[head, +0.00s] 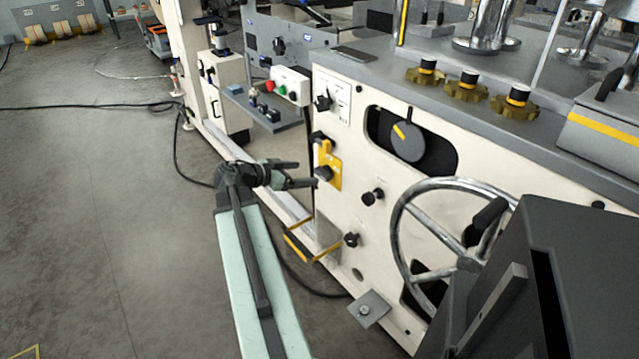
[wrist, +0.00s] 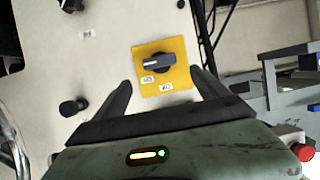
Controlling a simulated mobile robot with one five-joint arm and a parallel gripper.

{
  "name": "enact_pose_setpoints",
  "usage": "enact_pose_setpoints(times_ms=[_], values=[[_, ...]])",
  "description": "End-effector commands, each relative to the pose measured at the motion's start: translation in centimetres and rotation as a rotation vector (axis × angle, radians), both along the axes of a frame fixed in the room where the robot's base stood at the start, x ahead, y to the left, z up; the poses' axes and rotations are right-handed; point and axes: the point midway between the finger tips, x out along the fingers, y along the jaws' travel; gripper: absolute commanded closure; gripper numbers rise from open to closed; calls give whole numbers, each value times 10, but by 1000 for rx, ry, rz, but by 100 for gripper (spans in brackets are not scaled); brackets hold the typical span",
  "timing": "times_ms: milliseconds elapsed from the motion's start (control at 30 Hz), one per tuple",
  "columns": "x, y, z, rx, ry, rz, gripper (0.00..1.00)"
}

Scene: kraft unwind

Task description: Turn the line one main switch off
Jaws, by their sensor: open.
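The main switch is a dark rotary knob (wrist: 158,63) on a square yellow plate (wrist: 180,49), on the cream machine panel. A pale mark runs along the knob, which lies roughly crosswise in the wrist view. Two small white labels sit on the plate's lower part; I cannot read them surely. In the head view the dark knob (head: 323,174) sits on the yellow plate (head: 335,168). My gripper (head: 307,174) is open and empty, just left of the plate. In the wrist view my gripper's fingers (wrist: 162,76) lie either side of the plate's lower part, apart from the knob.
A large handwheel (head: 400,232) stands out from the panel at right. Black knobs (head: 372,196) dot the panel nearby. A grey shelf with a button box (head: 290,86) juts out beyond the switch. A yellow-edged step (head: 297,248) is below.

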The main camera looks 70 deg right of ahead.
Motion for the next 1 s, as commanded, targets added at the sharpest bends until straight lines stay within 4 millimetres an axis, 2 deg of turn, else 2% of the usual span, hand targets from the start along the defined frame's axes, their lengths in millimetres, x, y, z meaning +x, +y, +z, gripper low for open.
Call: enact_pose_setpoints(times_ms=[433, 800, 1000], values=[[-33, -53, -28, 3, -1, -1, 16], [-39, -60, -29, 4, 0, 0, 16], [-39, -60, -29, 4, 0, 0, 72]])
